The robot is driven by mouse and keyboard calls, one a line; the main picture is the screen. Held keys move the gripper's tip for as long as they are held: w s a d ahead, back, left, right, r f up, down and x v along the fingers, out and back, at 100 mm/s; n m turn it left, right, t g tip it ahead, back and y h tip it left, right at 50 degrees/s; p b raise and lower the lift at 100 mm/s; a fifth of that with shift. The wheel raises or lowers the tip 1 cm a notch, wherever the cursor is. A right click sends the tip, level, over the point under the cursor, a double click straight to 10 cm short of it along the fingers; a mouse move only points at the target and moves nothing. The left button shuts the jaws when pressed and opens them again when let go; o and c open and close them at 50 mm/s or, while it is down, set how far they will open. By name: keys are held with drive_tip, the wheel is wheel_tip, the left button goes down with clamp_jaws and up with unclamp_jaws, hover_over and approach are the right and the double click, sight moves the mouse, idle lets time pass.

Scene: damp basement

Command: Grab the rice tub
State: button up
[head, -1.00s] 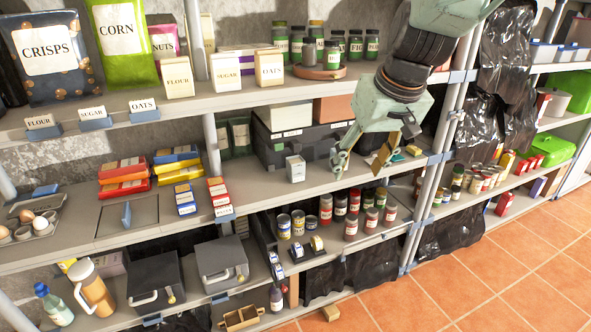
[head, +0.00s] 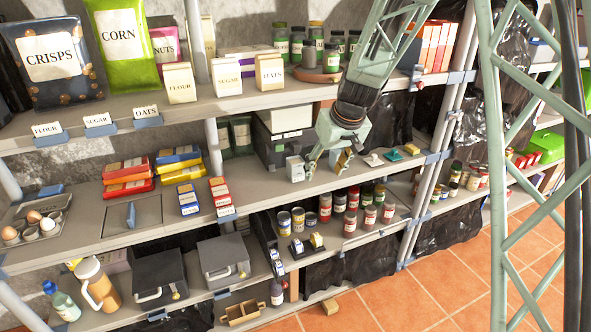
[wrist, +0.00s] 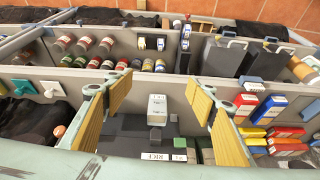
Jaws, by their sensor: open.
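A small pale grey tub (head: 295,168) stands upright near the front of the middle shelf. Its label is too small to read in the head view. My gripper (head: 326,163) is open, pointing at that shelf just right of the tub. In the wrist view the pale tub (wrist: 157,106) shows between the spread yellow-padded fingers of my gripper (wrist: 158,97), apart from both pads. A white label that seems to read RICE (wrist: 155,157) shows beyond it, by a dark case.
A dark case (head: 275,145) with a pale box on top stands behind the tub. Small coloured items (head: 394,155) lie to its right on the shelf. Jars and cans (head: 352,205) fill the shelf below. Bare shelf lies left of the tub.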

sight(299, 165)
drive_tip(key=w+a+f+p, duration=0.2)
drive_tip(key=w+a+f, duration=0.2)
drive_tip(key=w+f, duration=0.3)
wheel_tip(299, 165, down, 3)
drive_tip(key=shift+r+n, duration=0.1)
drive_tip(key=shift+n, duration=0.3)
drive_tip(key=shift+w+a, duration=0.1)
drive_tip(key=shift+w+a+p, duration=0.35)
drive_tip(key=shift+w+a, duration=0.5)
drive_tip(key=shift+w, duration=0.8)
drive_tip(key=shift+w+a+p, duration=0.3)
drive_tip(key=shift+w+a, duration=0.6)
drive_tip(key=shift+w, duration=0.75)
drive_tip(key=shift+w+a+p, duration=0.35)
drive_tip(key=shift+w+a, duration=0.5)
drive_tip(key=shift+w, duration=0.8)
drive_tip(key=shift+w+a, duration=0.15)
drive_tip(key=shift+w, duration=0.1)
drive_tip(key=shift+x, duration=2.5)
